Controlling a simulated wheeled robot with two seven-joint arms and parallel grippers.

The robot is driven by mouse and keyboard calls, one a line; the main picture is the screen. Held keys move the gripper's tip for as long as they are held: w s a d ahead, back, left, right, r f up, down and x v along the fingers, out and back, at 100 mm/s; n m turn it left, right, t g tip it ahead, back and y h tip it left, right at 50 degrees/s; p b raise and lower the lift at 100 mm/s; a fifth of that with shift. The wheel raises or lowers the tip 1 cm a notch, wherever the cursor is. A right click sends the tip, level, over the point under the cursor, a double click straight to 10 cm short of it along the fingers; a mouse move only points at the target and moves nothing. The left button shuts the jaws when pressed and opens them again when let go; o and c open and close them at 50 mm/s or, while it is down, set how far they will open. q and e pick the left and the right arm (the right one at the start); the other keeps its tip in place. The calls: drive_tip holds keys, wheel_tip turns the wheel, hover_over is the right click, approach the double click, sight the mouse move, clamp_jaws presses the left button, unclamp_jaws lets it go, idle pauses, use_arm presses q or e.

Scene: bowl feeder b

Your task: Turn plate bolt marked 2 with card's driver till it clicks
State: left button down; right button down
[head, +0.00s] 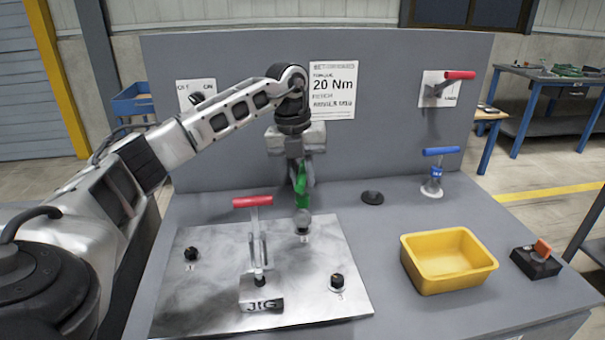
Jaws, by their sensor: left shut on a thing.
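The card (333,90) on the back panel reads "20 Nm"; its smaller lines are hard to read. My left gripper (302,182) is shut on a green-handled driver (301,190), held upright over the steel plate (215,290). The driver's round grey lower end (303,219) is at the bolt at the plate's back (303,236); I cannot tell whether it is seated. That bolt's mark is too small to read surely. Other black bolts stand at the plate's left (191,253) and right front (337,281). My right gripper is not in view.
A red-handled clamp (253,203) rises from the JIG block (261,301), close to the driver. A blue-handled tool (440,151), black disc (372,197), yellow bin (448,285) and black box with orange switch (535,263) stand right. A red lever (459,75) projects from the panel.

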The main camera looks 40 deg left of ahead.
use_arm(q)
drive_tip(key=shift+f+b, duration=0.4)
drive_tip(key=shift+f, duration=0.45)
idle(0.5)
drive_tip(key=shift+r+m+p, duration=0.1)
drive_tip(key=shift+m+p, duration=0.55)
drive_tip(key=shift+m, duration=0.55)
drive_tip(key=shift+m+p, duration=0.35)
drive_tip(key=shift+m, duration=0.15)
drive_tip(key=shift+m+g, duration=0.3)
drive_tip(key=shift+m, duration=0.4)
